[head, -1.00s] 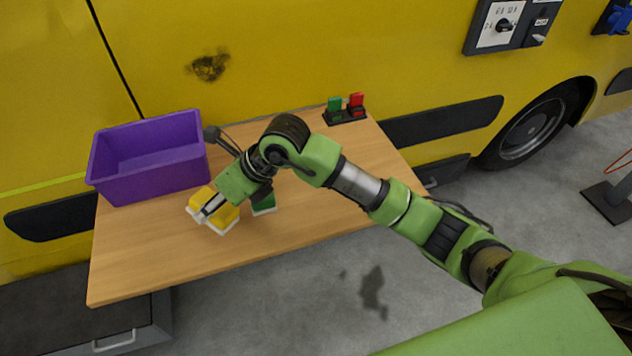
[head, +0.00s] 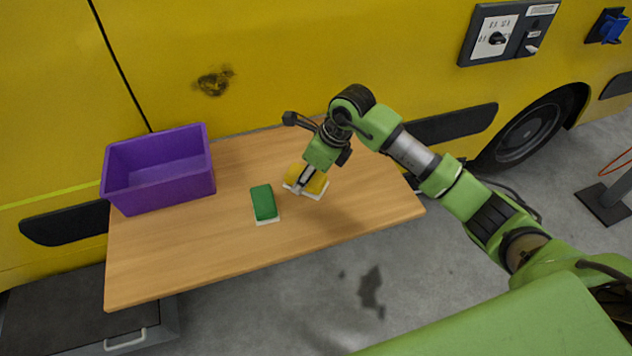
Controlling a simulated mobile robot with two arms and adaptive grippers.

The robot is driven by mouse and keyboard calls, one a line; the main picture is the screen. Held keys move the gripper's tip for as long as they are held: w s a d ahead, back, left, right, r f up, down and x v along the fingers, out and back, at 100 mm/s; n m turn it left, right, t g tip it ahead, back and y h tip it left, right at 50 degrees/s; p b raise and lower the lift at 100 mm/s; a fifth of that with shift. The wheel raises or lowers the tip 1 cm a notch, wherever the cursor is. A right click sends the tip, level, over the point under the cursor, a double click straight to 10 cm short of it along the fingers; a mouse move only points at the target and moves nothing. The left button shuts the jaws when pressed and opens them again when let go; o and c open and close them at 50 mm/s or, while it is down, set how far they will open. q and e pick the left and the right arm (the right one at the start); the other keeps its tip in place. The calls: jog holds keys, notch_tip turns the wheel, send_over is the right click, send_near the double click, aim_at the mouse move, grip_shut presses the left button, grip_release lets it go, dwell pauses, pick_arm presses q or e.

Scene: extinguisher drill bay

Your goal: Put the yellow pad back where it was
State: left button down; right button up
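The yellow pad (head: 316,184) has a white underside and is over the right part of the wooden table, right of the green pad. My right gripper (head: 298,188) is shut on it, one finger showing across its front left side. Whether the pad touches the table I cannot tell. The green pad (head: 264,202), also with a white base, lies on the table to the left, apart from the yellow one. My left gripper is not in view.
A purple bin (head: 160,190) stands at the table's back left. The wooden table (head: 190,250) is bare at the front left. A yellow vehicle side (head: 270,50) rises behind the table. A dark drawer cabinet (head: 80,310) is at lower left.

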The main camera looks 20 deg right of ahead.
jog(key=shift+w+d+f, duration=0.15)
jog(key=shift+d+f, duration=0.75)
jog(key=shift+f, duration=0.25)
jog(key=f+p, duration=0.2)
jog(key=f, duration=0.1)
jog(key=shift+d, duration=0.35)
jog(key=shift+f, duration=0.45)
jog(key=o, duration=1.2)
jog(key=shift+c, duration=0.2)
jog(key=shift+r, duration=0.1)
